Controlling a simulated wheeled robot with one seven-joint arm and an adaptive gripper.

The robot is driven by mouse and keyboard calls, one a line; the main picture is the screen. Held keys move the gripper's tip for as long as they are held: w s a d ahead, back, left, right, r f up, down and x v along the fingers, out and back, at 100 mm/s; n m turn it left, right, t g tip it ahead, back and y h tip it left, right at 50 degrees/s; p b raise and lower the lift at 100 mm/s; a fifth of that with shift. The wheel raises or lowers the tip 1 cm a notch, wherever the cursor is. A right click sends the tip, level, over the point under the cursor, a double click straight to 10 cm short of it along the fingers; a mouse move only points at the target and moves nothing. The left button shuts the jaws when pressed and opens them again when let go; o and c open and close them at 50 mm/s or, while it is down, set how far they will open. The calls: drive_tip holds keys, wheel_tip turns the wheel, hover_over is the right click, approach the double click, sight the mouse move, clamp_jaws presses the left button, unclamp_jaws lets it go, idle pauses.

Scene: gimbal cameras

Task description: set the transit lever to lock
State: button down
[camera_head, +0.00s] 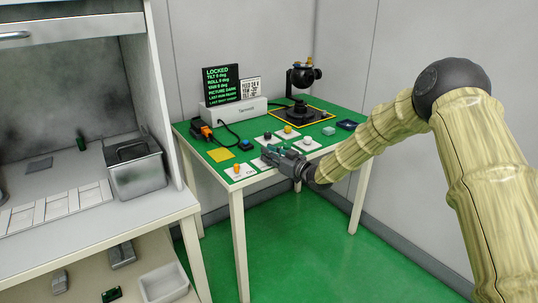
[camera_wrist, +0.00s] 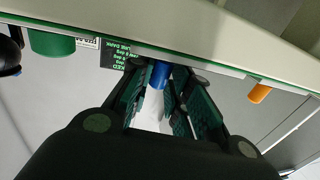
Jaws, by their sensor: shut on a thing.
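My gripper (camera_head: 275,156) is at the front edge of the green-topped table, its fingers pointing in over the edge. In the wrist view my gripper (camera_wrist: 161,88) is shut on a blue handle (camera_wrist: 160,74), which sits between the two green-padded fingers. I take it for the transit lever, but no label on it can be read. The fingers hide it in the head view. The black screen (camera_head: 221,86) reads LOCKED at the top, with tilt, roll and yaw at 0 deg and picture dark.
An orange knob (camera_head: 237,167) stands on a white plate to the left of my gripper. Several knobs, including a yellow one (camera_head: 288,129), stand just behind it. A black gimbal camera (camera_head: 302,77) stands at the back. A metal bin (camera_head: 134,170) is on the left bench.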

drive_tip(key=shift+w+d+r+n+g+y, duration=0.3)
drive_tip(key=shift+w+d+r+g, duration=0.05)
drive_tip(key=shift+w+d+g, duration=0.05)
drive_tip(key=shift+w+n+g+y+p, duration=0.1)
drive_tip(key=shift+n+g+y+p, duration=0.25)
drive_tip(key=shift+n+g+y, duration=0.2)
drive_tip(key=c, duration=1.8)
unclamp_jaws()
drive_tip(key=shift+r, duration=0.1)
drive_tip(key=o, duration=0.4)
drive_tip(key=shift+w+a+f, duration=0.1)
drive_tip(key=shift+f, duration=0.15)
drive_tip(key=shift+a, duration=0.1)
drive_tip(key=shift+f, duration=0.1)
drive_tip(key=shift+s+d, duration=0.45)
drive_tip(key=v, duration=1.1)
drive_tip(key=shift+w+d, duration=0.1)
drive_tip(key=shift+w, duration=0.05)
